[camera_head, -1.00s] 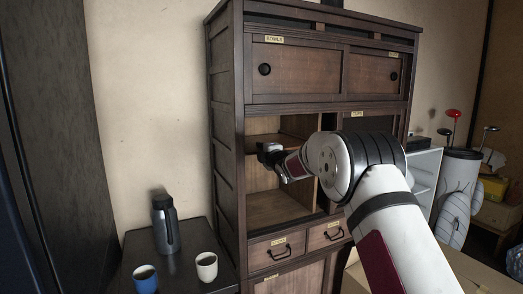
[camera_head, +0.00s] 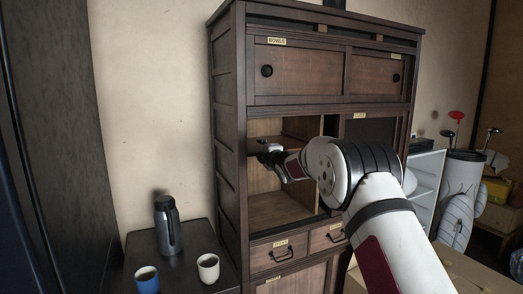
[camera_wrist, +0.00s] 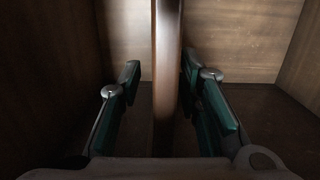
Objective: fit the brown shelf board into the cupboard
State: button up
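The cupboard (camera_head: 229,150) is dark wood, with an open middle compartment below its upper doors. The brown shelf board (camera_head: 292,141) lies roughly level inside that compartment, partly hidden by my arm. My gripper (camera_head: 268,152) reaches into the compartment at the board's front. In the wrist view the board (camera_wrist: 166,70) shows edge-on as an upright brown strip between the fingers of my gripper (camera_wrist: 160,85). The fingers are apart, with a clear gap on the left and a narrow one on the right. Whether the board's ends rest on supports is hidden.
The compartment floor (camera_head: 277,208) below is bare. A low dark table (camera_head: 187,262) at the left holds a flask (camera_head: 167,225), a blue cup (camera_head: 146,280) and a white cup (camera_head: 208,267). A white shelf unit (camera_head: 426,178) and a golf bag (camera_head: 460,200) stand at the right.

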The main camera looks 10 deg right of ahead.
jog(key=shift+f, duration=0.1)
jog(key=v, duration=1.2)
